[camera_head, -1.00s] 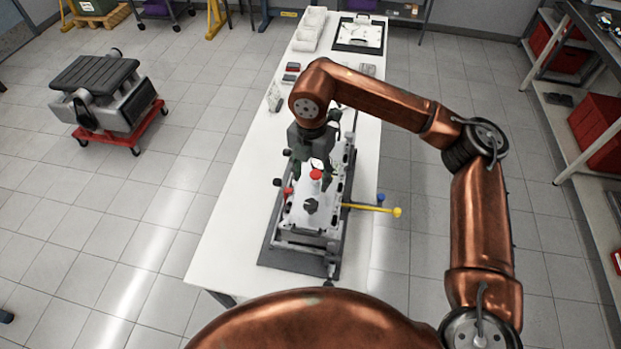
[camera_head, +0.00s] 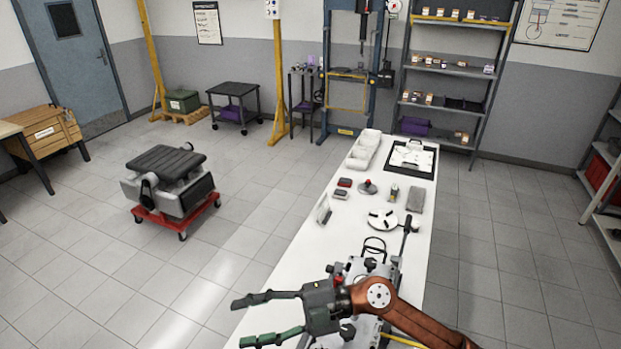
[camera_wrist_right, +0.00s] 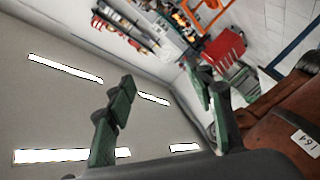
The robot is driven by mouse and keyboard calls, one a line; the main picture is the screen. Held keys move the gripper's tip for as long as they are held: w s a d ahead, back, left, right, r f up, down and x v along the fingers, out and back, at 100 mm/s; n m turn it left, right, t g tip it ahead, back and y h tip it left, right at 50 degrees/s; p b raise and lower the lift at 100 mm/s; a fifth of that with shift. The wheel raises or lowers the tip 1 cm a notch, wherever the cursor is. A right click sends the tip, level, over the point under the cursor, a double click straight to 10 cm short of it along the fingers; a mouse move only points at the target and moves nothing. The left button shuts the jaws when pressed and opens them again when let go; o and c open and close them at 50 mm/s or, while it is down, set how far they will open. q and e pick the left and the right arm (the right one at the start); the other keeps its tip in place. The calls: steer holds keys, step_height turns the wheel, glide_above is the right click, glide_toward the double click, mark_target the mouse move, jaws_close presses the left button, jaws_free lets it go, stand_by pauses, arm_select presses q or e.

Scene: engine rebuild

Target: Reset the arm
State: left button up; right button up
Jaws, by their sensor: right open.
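My right gripper (camera_head: 250,320) is at the lower middle of the head view, at the end of my copper arm (camera_head: 410,318). Its dark green fingers point left and are spread wide apart with nothing between them. In the right wrist view the fingers (camera_wrist_right: 160,110) are also apart and empty, against the ceiling lights and far shelving. The engine assembly (camera_head: 365,270) on the white table (camera_head: 300,275) is partly hidden behind my gripper and arm. My left gripper is not in view.
The table's far part holds a round plate (camera_head: 383,221), a black-framed tray (camera_head: 411,160), white bins (camera_head: 364,150) and small parts. An engine on a red dolly (camera_head: 178,214) stands on the floor at left. Shelves (camera_head: 456,70) stand at the back.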

steer(key=w+d+r+m+t+y, duration=0.5)
steer(key=w+d+r+m+t, duration=0.35)
steer(key=t, duration=0.45)
steer(key=w+d+f+m+t+h, duration=0.5)
steer(key=w+d+m+t+h, duration=0.3)
steer(key=m, duration=0.3)
steer(key=d+f+m+g+h, duration=0.1)
steer(key=d+f+m+h, duration=1.05)
steer(key=d+f, duration=0.95)
steer(key=s+d+f+g+h, duration=0.2)
steer(key=s+d+f+g, duration=0.2)
steer(key=s+f, duration=0.35)
steer(key=s+d+f+g+h, duration=0.2)
steer(key=s+d+f+g, duration=0.15)
steer(key=s+f, duration=0.4)
steer(key=s+d+f+g+y, duration=0.1)
steer(key=s+f+g, duration=0.2)
steer(key=s+f, duration=0.4)
steer(key=s+d+f+g, duration=0.2)
steer(key=s+f+g, duration=0.15)
steer(key=s, duration=0.65)
step_height(320, 180, down, 31)
steer(key=s+a, duration=0.2)
steer(key=s+f+n+g, duration=0.1)
steer(key=s+f, duration=1.5)
steer(key=s, duration=0.3)
steer(key=shift+g+y, duration=0.35)
steer(key=shift+g, duration=0.05)
